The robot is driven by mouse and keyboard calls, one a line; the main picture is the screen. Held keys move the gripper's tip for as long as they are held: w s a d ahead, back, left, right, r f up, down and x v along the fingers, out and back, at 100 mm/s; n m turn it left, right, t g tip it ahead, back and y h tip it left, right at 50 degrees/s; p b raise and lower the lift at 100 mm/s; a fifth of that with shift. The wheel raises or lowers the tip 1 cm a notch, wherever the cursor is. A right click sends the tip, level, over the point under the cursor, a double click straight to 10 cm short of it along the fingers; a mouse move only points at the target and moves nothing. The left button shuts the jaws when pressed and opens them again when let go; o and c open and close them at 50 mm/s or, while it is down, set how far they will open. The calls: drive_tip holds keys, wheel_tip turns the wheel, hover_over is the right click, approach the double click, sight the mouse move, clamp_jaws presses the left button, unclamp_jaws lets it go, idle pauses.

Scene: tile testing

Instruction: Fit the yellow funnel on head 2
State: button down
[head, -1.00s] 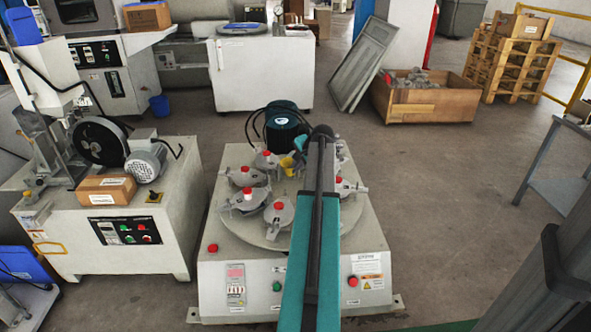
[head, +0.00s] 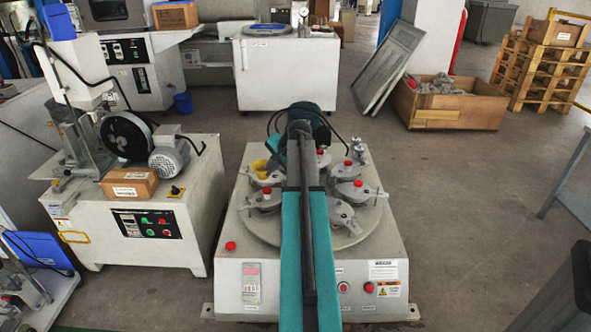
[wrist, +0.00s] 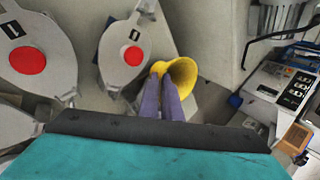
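The yellow funnel (wrist: 181,76) is at my gripper's (wrist: 163,80) fingertips in the wrist view, its wide mouth to the right. The two purple fingers are close together on its near side and appear shut on it. In the head view the funnel (head: 273,168) is just left of my arm, over the turntable's back left part. In the wrist view a grey head with a red knob (wrist: 133,56) is just left of the funnel; whether they touch is unclear. A larger-looking red-knobbed head (wrist: 28,60) is further left. I cannot read which is head 2.
Several red-knobbed heads stand around the round turntable (head: 300,239); my arm hides its middle. A grinding machine with a cardboard box (head: 129,184) stands to the left. The floor (head: 455,215) to the right is clear.

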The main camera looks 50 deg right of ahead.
drive_tip(key=w+a+r+n+y, duration=0.1)
drive_tip(key=w+a+r+n, duration=0.15)
drive_tip(key=a, duration=0.55)
drive_tip(key=w+a+r+n+y, duration=0.1)
drive_tip(key=w+a, duration=0.3)
drive_tip(key=a, duration=0.3)
drive_tip(key=a+r+n+g+y, duration=0.2)
drive_tip(key=a+r+n, duration=0.1)
drive_tip(key=a, duration=1.7)
drive_tip(key=a+r+n+g+y, duration=0.1)
drive_tip(key=a+n, duration=0.5)
drive_tip(key=a, duration=1.5)
wheel_tip(320, 180, up, 2)
drive_tip(key=shift+w+r+g+y, duration=0.2)
drive_tip(key=shift+g+y, duration=0.2)
drive_tip(key=shift+y, duration=0.3)
drive_tip(key=shift+a, duration=0.15)
